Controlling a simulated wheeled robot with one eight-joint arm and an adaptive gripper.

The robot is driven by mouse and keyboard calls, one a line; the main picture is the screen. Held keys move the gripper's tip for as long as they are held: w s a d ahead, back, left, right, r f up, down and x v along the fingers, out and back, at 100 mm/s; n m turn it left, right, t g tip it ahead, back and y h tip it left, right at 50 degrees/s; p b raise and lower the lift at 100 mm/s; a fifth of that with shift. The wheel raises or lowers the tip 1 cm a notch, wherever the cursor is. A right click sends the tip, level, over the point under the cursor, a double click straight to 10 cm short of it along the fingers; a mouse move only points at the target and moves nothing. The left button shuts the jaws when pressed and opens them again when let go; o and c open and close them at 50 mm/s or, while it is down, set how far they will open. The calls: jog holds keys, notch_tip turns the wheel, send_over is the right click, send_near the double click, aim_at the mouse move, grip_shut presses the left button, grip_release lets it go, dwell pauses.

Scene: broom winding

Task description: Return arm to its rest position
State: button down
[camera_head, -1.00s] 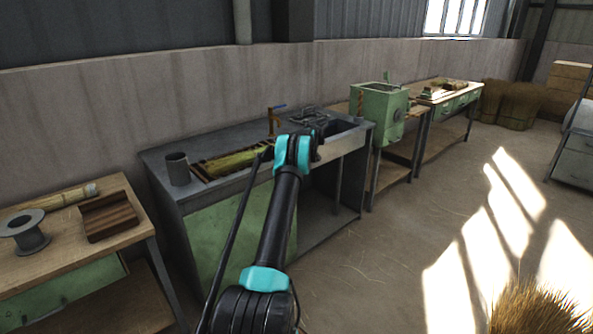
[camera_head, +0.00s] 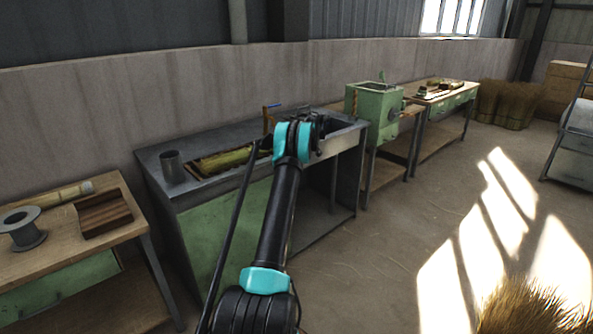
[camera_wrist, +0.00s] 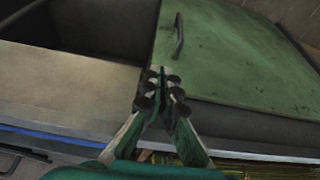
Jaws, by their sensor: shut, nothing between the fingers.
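My gripper (camera_wrist: 161,95) is shut and empty in the wrist view, with its fingertips together. Behind it in that view are a green panel (camera_wrist: 235,50) with a dark handle and a pale grey surface (camera_wrist: 65,90). In the head view my arm reaches out over the front of the grey workbench (camera_head: 150,157), and its end hides part of the bench top. The gripper's fingers cannot be made out there. A bundle of yellow-green broom straw (camera_head: 222,160) lies in a tray on the bench, left of my arm's end.
A grey metal cup (camera_head: 172,166) stands on the bench's left. A wooden table (camera_head: 60,245) at left holds a spool (camera_head: 24,230) and a brown block tray (camera_head: 103,214). A green machine (camera_head: 376,112) stands to the right. A straw pile (camera_head: 530,310) is at lower right; open floor lies between.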

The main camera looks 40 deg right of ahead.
jog(key=v, duration=0.6)
jog(key=shift+s, duration=0.15)
jog(key=w+a+r, duration=0.2)
jog(key=a+r, duration=0.1)
jog(key=a, duration=0.8)
jog(key=w+a+r, duration=0.1)
jog(key=a+r, duration=0.3)
jog(key=a, duration=0.8)
jog(key=s+a+r, duration=0.1)
jog(key=s+a, duration=0.2)
jog(key=a, duration=0.7)
jog(key=s+a+r, duration=0.1)
jog(key=s+a, duration=0.3)
jog(key=a, duration=0.7)
jog(key=s+a+f, duration=0.3)
jog(key=s+a, duration=1.2)
jog(key=a, duration=0.1)
jog(key=s+a+f, duration=0.3)
jog(key=s, duration=0.5)
jog(key=s+a+f, duration=0.3)
jog(key=s+a, duration=0.1)
jog(key=s, duration=0.3)
jog(key=shift+s+a+f, duration=0.15)
jog(key=shift+s+f, duration=0.2)
